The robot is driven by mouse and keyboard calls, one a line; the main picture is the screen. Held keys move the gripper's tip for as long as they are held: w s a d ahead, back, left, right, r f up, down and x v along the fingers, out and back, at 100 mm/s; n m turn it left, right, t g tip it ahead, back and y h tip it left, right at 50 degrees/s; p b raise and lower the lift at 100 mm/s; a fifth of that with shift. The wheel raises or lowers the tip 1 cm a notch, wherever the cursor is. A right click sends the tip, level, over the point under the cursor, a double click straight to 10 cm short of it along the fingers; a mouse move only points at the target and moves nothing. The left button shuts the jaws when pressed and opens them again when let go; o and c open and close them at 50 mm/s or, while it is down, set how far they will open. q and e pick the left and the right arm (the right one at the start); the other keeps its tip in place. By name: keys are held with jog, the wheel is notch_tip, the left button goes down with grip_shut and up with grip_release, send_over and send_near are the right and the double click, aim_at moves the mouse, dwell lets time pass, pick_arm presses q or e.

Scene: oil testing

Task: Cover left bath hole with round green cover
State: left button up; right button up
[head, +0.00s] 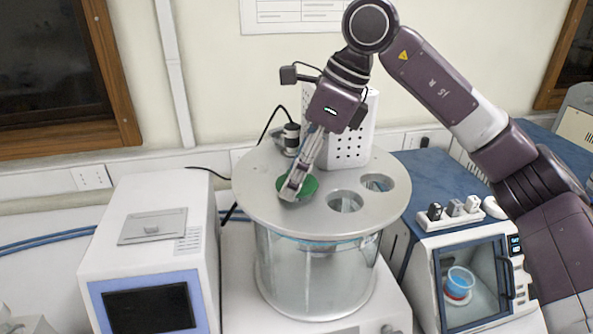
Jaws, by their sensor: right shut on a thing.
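The round green cover (309,187) is at the left part of the bath's round grey lid (262,207). My right gripper (291,190) is shut on the cover, reaching down from above. The gripper hides part of the cover, and I cannot tell whether the cover lies flat on the lid or is slightly above it. The left bath hole is not visible; it may be under the cover and gripper. Two open holes show to the right: a middle hole (345,202) and a right hole (378,183). My left gripper is not in view.
A perforated white box (352,140) and a small metal fitting (291,138) stand at the back of the lid. A white instrument with a screen (150,308) is at left. A glass-door chamber (468,283) with small items on top is at right.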

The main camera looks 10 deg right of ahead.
jog(key=shift+f+b, duration=0.3)
jog(key=shift+f, duration=0.2)
jog(key=o, duration=0.8)
jog(key=shift+r, duration=0.15)
jog(key=p+v, duration=0.6)
jog(key=v, duration=0.5)
jog(key=shift+p, duration=0.4)
jog(key=shift+d, duration=0.1)
